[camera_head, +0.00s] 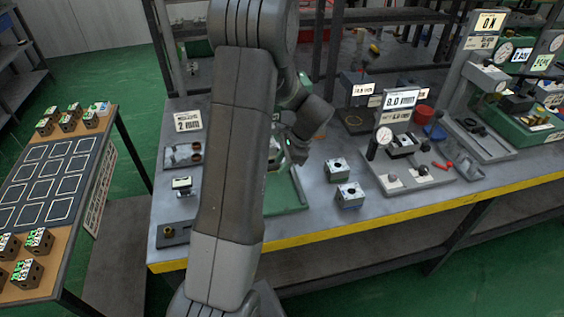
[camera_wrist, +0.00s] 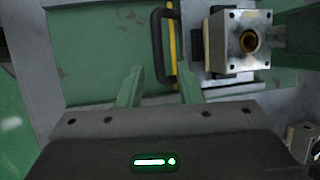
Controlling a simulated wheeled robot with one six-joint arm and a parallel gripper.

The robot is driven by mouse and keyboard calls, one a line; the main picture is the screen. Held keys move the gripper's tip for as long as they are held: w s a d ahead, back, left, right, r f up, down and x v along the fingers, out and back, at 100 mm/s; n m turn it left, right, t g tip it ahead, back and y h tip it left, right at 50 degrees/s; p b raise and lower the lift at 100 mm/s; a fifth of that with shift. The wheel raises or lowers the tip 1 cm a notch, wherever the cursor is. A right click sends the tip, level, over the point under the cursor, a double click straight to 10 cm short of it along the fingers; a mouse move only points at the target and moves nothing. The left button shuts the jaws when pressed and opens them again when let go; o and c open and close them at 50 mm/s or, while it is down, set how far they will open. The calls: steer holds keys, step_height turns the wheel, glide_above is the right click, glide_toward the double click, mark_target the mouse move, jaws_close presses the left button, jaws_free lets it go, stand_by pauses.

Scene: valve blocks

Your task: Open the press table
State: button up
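The press has a green base plate (camera_head: 288,195), mostly hidden behind my arm in the head view. In the wrist view its green surface (camera_wrist: 100,45) fills the upper left. A black bar handle (camera_wrist: 157,45) stands beside a yellow stripe. To its right, a pale metal block with a brass-coloured port (camera_wrist: 222,45) sits on the press table. My gripper (camera_wrist: 160,74) is open, with its two green fingers apart. The near end of the handle shows between the fingertips; I cannot tell whether they touch. In the head view my gripper is mostly hidden by my arm.
Two metal blocks (camera_head: 349,194) stand on the bench right of the press. A gauge station (camera_head: 402,143) is farther right. A sign marked 2 mm (camera_head: 188,121) and small trays lie left of my arm. A side table (camera_head: 75,145) holds several blocks.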

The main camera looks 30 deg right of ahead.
steer(key=shift+w+f, duration=0.1)
steer(key=shift+f, duration=0.05)
jaws_close()
steer(key=shift+a, duration=0.1)
steer(key=s+a, duration=0.1)
steer(key=s, duration=0.3)
steer(key=s+a+b, duration=0.1)
steer(key=s, duration=0.4)
steer(key=s+a, duration=0.1)
steer(key=s, duration=0.3)
steer(key=shift+s+b, duration=0.35)
jaws_free()
